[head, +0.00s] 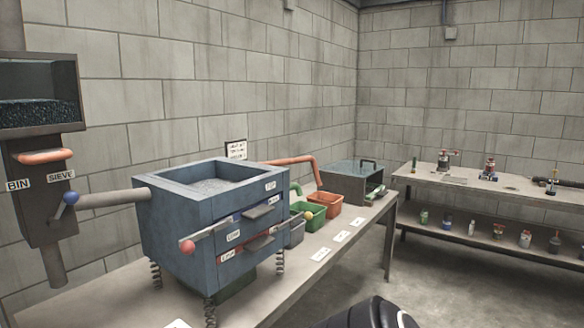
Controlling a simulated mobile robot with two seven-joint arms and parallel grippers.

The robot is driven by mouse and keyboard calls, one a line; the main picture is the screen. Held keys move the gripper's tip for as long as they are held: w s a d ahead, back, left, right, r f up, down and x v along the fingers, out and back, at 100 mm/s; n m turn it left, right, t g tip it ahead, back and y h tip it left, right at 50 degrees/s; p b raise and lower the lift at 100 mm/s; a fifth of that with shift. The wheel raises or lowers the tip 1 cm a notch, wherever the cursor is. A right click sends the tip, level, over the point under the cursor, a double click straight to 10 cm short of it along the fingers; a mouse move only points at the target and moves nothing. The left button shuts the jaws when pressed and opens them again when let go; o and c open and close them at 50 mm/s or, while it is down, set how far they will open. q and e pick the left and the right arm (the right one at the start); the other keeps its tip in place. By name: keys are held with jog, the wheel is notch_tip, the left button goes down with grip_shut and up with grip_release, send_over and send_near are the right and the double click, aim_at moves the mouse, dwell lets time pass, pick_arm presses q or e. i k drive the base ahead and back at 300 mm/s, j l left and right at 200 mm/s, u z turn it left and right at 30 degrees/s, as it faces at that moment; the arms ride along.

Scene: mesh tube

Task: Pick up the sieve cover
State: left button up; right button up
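A blue box-shaped sieve machine (175,222) stands on springs on the left bench. Its top is open and shows a grey, grainy or mesh-like surface (212,186) inside. Labelled slots with grey tabs are in its front side. Further back on the same bench is a dark grey box with a glassy top and a handle (352,184); I cannot tell whether this is the sieve cover. No part is plainly marked as a cover. Neither of my grippers shows in the head view.
A hopper (40,92) labelled BIN and SIEVE hangs at left, its pipe reaching the machine. Green (308,222) and orange (328,205) bins sit behind the machine. A shelved bench (480,190) with bottles and tools is at right. The floor between is clear.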

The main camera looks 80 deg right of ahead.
aim_at(364, 168)
jog(key=z, duration=3)
jog(key=i+l+z, duration=0.3)
jog(key=i, duration=0.25)
jog(key=i+z, duration=0.25)
jog(key=i, duration=0.25)
jog(key=i+z, duration=0.1)
jog(key=i, duration=1.1)
jog(key=i+l+u, duration=0.2)
jog(key=i, duration=0.3)
jog(key=i+u, duration=0.2)
jog(key=i, duration=0.35)
jog(key=i+l+u, duration=0.2)
jog(key=i+u, duration=0.15)
jog(key=i+l+u, duration=0.25)
jog(key=u, duration=0.15)
jog(key=i+l, duration=0.05)
